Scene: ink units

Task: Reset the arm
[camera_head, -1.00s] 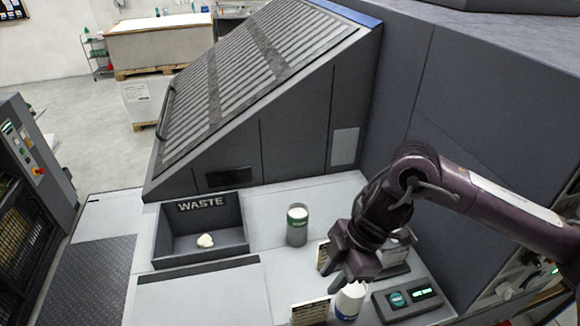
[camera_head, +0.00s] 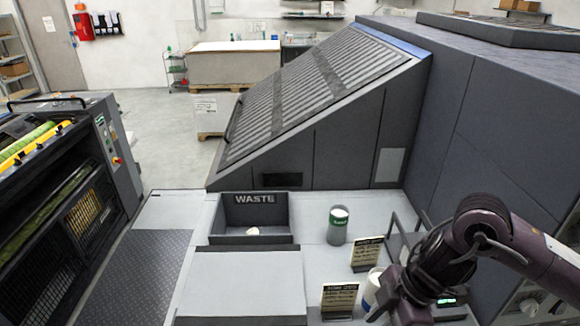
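My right arm comes in from the right, and its gripper (camera_head: 388,302) hangs low at the bottom right of the head view. It is beside a white container (camera_head: 372,288) and partly covers it. The fingertips reach towards the bottom edge, and I cannot tell whether they are open or shut. My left gripper is not in view.
Two small sign cards (camera_head: 367,254) (camera_head: 339,299) stand near the gripper. The grey waste bin (camera_head: 222,222) holds a crumpled white piece (camera_head: 253,231). A dark sloped machine (camera_head: 330,90) rises behind. The front-left worktop is clear.

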